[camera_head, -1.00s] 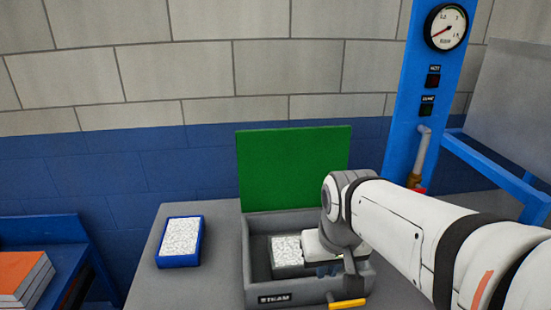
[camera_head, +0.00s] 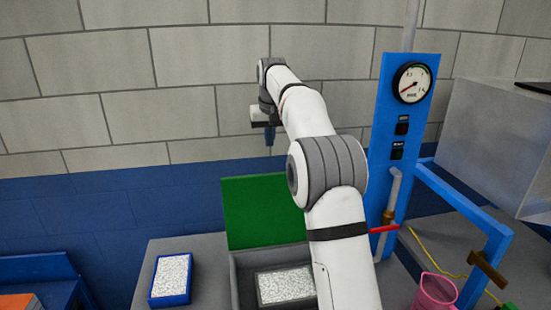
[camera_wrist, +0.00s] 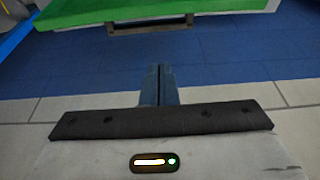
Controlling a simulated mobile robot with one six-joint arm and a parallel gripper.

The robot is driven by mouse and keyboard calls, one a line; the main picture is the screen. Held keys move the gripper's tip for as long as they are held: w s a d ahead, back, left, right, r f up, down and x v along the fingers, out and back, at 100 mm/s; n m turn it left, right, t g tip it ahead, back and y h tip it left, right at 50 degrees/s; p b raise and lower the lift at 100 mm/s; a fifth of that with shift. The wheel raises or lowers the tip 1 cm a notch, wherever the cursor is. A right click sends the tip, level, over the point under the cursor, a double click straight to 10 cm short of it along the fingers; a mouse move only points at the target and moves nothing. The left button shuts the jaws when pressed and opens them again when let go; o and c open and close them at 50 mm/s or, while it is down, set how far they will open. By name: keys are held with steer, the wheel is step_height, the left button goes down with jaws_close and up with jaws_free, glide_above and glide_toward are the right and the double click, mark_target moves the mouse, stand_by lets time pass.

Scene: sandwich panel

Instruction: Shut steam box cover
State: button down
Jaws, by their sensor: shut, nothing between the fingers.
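The steam box cover (camera_head: 250,212) is a green panel standing upright, open, at the back of the grey steam box (camera_head: 241,284). A dark-rimmed block of white grains (camera_head: 285,285) lies inside the box. My gripper (camera_head: 269,138) is raised above and behind the cover's top edge, in front of the wall, with its fingers pointing down. The fingers are shut and empty, and they show together in the wrist view (camera_wrist: 160,84). The green cover (camera_wrist: 150,12) shows at the top of that view, apart from the fingertips. My arm hides the right part of the box and cover.
A blue tray of white grains (camera_head: 171,301) sits left of the box. At right stand a blue gauge panel (camera_head: 398,120), a pipe with a red handle (camera_head: 384,229), a blue frame (camera_head: 460,208) and a pink jug (camera_head: 437,289). The block wall is close behind.

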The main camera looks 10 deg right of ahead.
steer(key=x, duration=0.6)
steer(key=p+x, duration=0.1)
steer(key=x, duration=0.2)
steer(key=shift+w+a+f, duration=0.1)
steer(key=shift+w+f, duration=0.1)
steer(key=shift+w, duration=0.25)
steer(key=shift+s+f, duration=0.1)
steer(key=shift+s, duration=0.15)
steer(key=s, duration=0.3)
steer(key=shift+s, duration=0.15)
steer(key=shift+s, duration=0.1)
